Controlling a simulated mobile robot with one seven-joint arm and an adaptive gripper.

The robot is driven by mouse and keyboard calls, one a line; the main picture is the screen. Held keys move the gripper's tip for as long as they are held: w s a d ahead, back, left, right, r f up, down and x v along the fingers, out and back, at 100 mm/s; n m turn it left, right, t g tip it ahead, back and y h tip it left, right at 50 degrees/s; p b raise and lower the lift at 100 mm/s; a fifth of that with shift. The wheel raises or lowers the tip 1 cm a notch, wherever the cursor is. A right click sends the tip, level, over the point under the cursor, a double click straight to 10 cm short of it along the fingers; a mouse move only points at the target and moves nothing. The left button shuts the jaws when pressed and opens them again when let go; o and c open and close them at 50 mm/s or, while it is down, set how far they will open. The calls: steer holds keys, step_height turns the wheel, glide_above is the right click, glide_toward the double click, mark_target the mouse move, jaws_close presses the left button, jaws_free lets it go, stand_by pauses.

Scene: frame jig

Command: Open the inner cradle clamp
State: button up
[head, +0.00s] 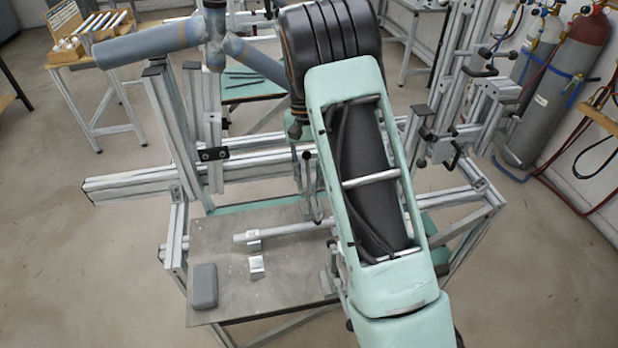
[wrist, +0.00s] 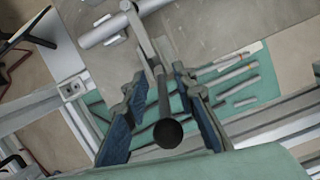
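In the wrist view the clamp (wrist: 140,30) is a grey metal arm beside a silver tube (wrist: 104,32). Its slim lever (wrist: 161,92) ends in a round black knob (wrist: 168,133) close to the camera. My gripper (wrist: 154,76) is open, with its blue-padded fingers on either side of the lever. Gaps show between lever and both pads, so it does not look gripped. In the head view the tube (head: 300,229) lies above a grey plate (head: 225,240). My arm hides its right end, and the clamp cannot be made out clearly there.
A grey block (head: 204,286) and a small silver block (head: 257,267) sit on the plate. Aluminium frame posts (head: 170,115) and a large grey-blue pipe joint (head: 214,45) rise at the left. Tools lie on a green surface (wrist: 265,82) below. Gas cylinders (head: 545,120) stand at the right.

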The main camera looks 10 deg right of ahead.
mark_target(306, 151)
steer(key=v, duration=1.2)
steer(key=shift+c, duration=0.5)
